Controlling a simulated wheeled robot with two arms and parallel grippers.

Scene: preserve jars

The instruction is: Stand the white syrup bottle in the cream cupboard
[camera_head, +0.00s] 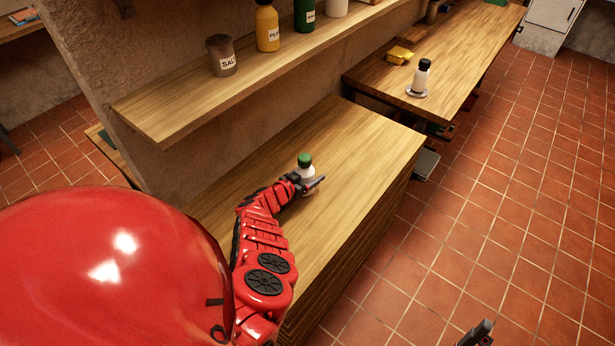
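A white bottle with a green cap (305,163) is upright at the wooden counter in the middle of the head view. My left gripper (306,182) is at its body, with the fingers close around it and partly hiding it. I cannot tell whether they press on it, or whether its base touches the counter. Its label is not readable. A pale cupboard (550,13), possibly the cream one, stands at the far top right with its door front showing. Only a dark tip of my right gripper (477,334) shows at the bottom edge.
A wall shelf (180,105) above the counter (365,150) holds a salt jar (221,57), a yellow bottle (267,27) and a green bottle (304,14). A farther counter (385,80) bears a black-capped white bottle (421,78) and a yellow object (399,55). The tiled floor at right is mostly clear.

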